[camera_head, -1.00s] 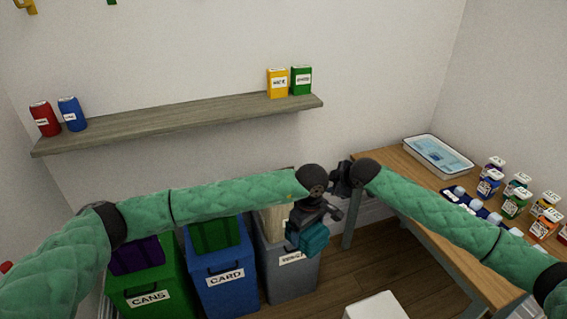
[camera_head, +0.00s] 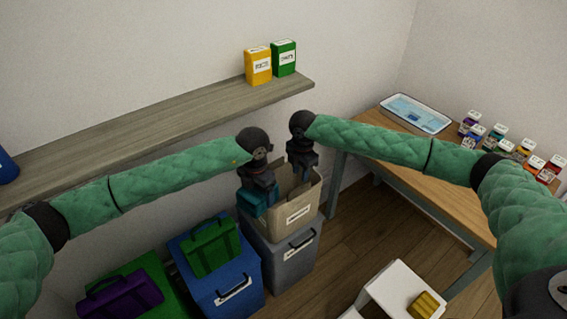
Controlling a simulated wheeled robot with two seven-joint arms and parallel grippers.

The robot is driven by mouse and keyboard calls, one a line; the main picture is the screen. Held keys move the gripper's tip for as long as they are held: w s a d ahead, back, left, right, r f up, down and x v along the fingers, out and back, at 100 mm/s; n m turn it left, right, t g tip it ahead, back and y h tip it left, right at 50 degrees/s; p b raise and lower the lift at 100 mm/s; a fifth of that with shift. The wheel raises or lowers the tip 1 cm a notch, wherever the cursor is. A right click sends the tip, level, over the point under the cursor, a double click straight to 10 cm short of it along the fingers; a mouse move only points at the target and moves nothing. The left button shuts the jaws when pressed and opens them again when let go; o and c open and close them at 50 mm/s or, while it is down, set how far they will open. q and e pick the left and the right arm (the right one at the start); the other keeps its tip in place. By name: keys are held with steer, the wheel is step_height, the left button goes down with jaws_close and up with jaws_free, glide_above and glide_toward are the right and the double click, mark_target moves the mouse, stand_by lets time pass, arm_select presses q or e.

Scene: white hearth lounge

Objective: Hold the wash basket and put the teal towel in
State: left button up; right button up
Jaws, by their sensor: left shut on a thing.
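The wash basket (camera_head: 278,224) is a beige open box with a white label on its front. It stands on the grey bin at the middle of the view. My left gripper (camera_head: 259,187) is shut on the teal towel (camera_head: 256,204), a small folded bundle at the basket's left side. I cannot tell whether the towel is above the rim or beside it. My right gripper (camera_head: 301,173) points down at the basket's back right part. Its fingertips are hidden, so I cannot tell whether it grips the rim.
A grey bin (camera_head: 281,262) is under the basket. A blue bin (camera_head: 228,291) with a green bag (camera_head: 211,247) and a green bin with a purple bag (camera_head: 122,294) stand to the left. A wooden table (camera_head: 392,153) is at right, a white stool (camera_head: 399,288) in front.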

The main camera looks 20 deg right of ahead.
mark_target(299, 194)
arm_select(q)
steer(key=shift+w+r, duration=0.1)
steer(key=shift+r+p, duration=0.4)
steer(key=shift+r, duration=0.05)
arm_select(e)
steer(key=shift+f, duration=0.6)
arm_select(q)
step_height(299, 194, up, 4)
steer(key=p, duration=0.4)
arm_select(e)
step_height(299, 194, down, 9)
steer(key=shift+f, duration=0.85)
steer(key=shift+c, duration=0.4)
jaws_close()
arm_select(q)
steer(key=shift+r, duration=0.1)
arm_select(e)
steer(key=shift+o, duration=0.4)
jaws_free()
